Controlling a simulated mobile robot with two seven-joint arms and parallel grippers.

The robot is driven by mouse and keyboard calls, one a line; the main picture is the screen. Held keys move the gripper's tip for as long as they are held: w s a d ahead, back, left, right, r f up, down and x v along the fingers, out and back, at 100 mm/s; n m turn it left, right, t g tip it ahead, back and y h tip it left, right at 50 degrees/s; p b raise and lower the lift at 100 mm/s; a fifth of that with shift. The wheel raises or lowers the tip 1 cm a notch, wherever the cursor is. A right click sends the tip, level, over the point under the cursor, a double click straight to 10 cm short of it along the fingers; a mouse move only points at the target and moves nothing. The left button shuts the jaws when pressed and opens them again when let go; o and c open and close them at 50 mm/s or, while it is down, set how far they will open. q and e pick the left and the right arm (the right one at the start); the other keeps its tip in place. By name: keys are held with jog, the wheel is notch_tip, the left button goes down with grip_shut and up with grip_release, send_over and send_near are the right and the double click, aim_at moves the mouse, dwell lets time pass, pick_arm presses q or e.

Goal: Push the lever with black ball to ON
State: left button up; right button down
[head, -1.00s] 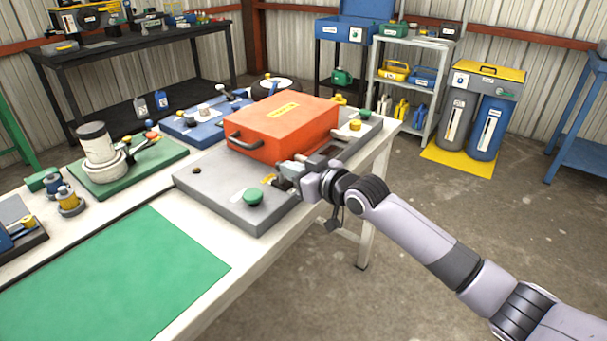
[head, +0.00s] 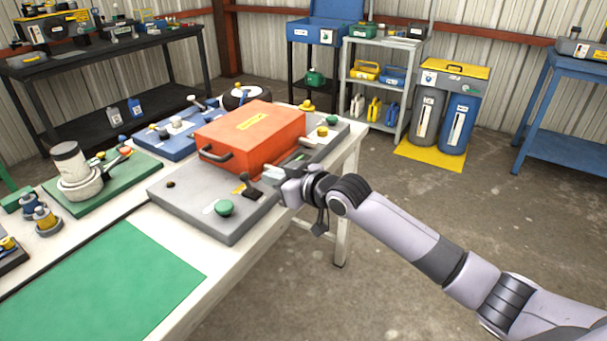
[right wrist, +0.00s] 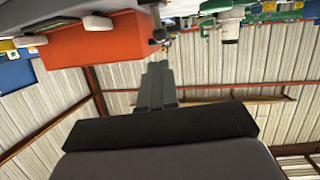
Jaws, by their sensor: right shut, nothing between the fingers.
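The lever with a black ball (head: 244,177) stands on a grey panel (head: 190,205) on the white table. Its short dark base is near a yellow label and a green button (head: 225,208). My right gripper (head: 270,173) is shut and empty, just right of the lever, with its fingertips pointing left beside the orange box (head: 250,132). A small gap seems to lie between fingertips and lever. In the right wrist view the shut fingers (right wrist: 157,85) point up the picture, toward a small dark lever-like shape (right wrist: 159,35). The lever's ON marking cannot be read. My left gripper is out of view.
A yellow knob (head: 322,131) and green knob (head: 332,119) are at the panel's far end. A green mat (head: 105,285) lies in front. Open floor lies right of the table.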

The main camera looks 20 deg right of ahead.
jog(key=r+v, duration=0.1)
jog(key=v, duration=0.6)
jog(key=shift+r, duration=0.25)
jog(key=shift+s, duration=0.1)
jog(key=s+d+f+m+g+h, duration=0.2)
jog(key=s+f+m+h, duration=0.1)
jog(key=s+f, duration=2.3)
jog(key=shift+s+f+m+h, duration=0.4)
jog(key=shift+f+h, duration=0.45)
jog(key=shift+h, duration=0.05)
jog(key=shift+d, duration=0.15)
